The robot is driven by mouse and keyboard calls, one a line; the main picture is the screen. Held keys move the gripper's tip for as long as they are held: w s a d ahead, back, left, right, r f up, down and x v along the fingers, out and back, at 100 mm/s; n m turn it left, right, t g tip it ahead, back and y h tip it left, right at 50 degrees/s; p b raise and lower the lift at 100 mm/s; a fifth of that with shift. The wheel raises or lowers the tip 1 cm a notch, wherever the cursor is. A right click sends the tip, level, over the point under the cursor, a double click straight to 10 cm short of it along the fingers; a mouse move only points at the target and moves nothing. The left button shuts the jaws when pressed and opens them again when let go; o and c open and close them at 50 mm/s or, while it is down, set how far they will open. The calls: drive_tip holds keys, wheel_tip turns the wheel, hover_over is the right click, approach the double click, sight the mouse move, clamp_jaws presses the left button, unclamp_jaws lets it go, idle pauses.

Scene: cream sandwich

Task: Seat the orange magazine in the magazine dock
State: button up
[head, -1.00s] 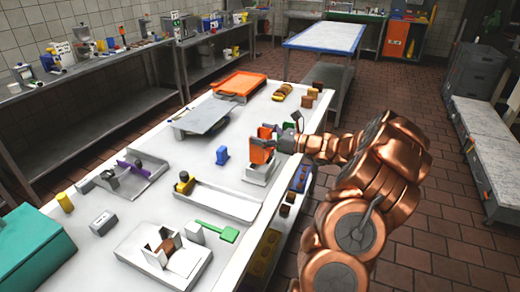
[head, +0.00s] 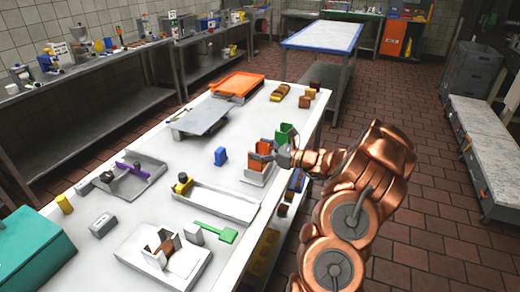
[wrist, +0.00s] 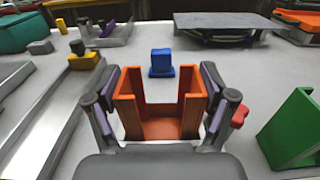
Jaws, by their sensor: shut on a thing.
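The orange magazine (wrist: 160,128) is an open-topped, upright U-shaped holder. It fills the middle of the wrist view, and its orange side also shows in the head view (head: 258,160). My gripper (wrist: 160,105) is shut on it, with one dark finger with purple parts against each outer side. The magazine dock (head: 252,178) is a pale grey block on the table, directly under the magazine in the head view. The magazine's lower end is at the dock; I cannot tell whether it is fully down. My gripper (head: 263,152) hides part of both.
A green holder (head: 286,134) stands close beside, right of my gripper in the wrist view (wrist: 292,132). A small blue block (head: 221,156) stands beyond on clear table. A long grey tray (head: 217,202) lies nearer, and a grey plate (head: 203,118) stands farther back.

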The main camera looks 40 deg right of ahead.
drive_tip(key=shift+f, duration=0.15)
drive_tip(key=o, duration=1.5)
